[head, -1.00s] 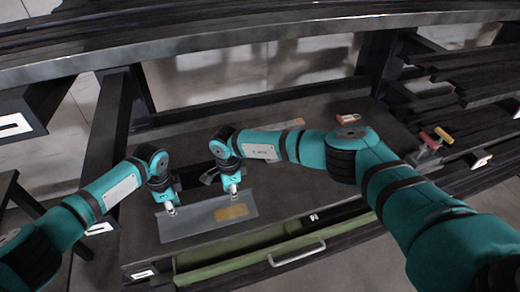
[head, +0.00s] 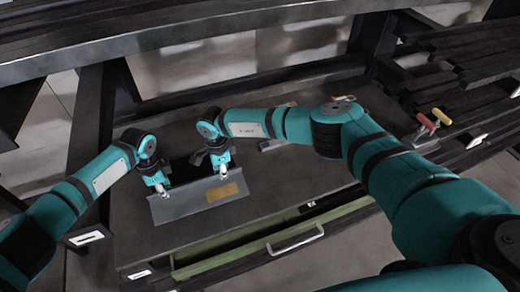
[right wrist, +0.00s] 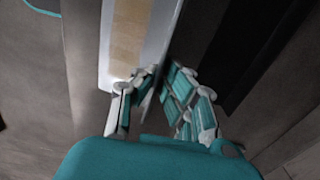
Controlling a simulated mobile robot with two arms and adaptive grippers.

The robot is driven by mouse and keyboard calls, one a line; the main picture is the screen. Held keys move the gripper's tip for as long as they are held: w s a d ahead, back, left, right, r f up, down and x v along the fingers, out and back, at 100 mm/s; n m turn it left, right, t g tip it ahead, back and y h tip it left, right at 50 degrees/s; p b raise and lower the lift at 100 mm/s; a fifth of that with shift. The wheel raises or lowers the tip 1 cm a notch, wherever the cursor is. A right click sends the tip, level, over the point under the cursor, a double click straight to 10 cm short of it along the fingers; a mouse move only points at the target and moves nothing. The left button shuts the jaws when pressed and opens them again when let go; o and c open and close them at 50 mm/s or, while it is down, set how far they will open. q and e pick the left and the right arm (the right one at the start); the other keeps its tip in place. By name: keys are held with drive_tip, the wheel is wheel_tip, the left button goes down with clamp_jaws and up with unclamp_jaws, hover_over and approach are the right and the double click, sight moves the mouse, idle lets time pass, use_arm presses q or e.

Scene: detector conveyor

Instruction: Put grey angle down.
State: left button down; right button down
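The grey angle (head: 190,203) is a long metal profile with a tan patch on its right part. It is over the front left of the dark workbench (head: 330,172); whether it touches the top is unclear. My left gripper (head: 163,190) is at its upper edge near the left end and seems shut on it, though its fingertips are small here. My right gripper (head: 222,172) is at the same edge, right of the middle. In the right wrist view, the fingers (right wrist: 150,78) close on the edge of the pale angle (right wrist: 158,40).
A green-edged open drawer (head: 270,232) with a metal handle (head: 297,241) sticks out below the bench front. Red and yellow handled items (head: 432,122) stand at the right. The bench middle is clear.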

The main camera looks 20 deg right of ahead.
use_arm(q)
drive_tip(key=shift+s+d+f, duration=0.1)
drive_tip(key=shift+s+f, duration=0.05)
drive_tip(key=shift+f, duration=0.4)
use_arm(e)
drive_tip(key=shift+s+a+f, duration=0.1)
drive_tip(key=shift+s+f, duration=0.1)
drive_tip(key=shift+f, duration=0.35)
use_arm(q)
drive_tip(key=shift+f, duration=0.25)
use_arm(e)
drive_tip(key=shift+w+f, duration=0.1)
drive_tip(key=shift+f, duration=0.15)
use_arm(q)
drive_tip(key=c, duration=1.5)
unclamp_jaws()
use_arm(e)
drive_tip(key=c, duration=1.5)
unclamp_jaws()
use_arm(q)
drive_tip(key=shift+r, duration=0.1)
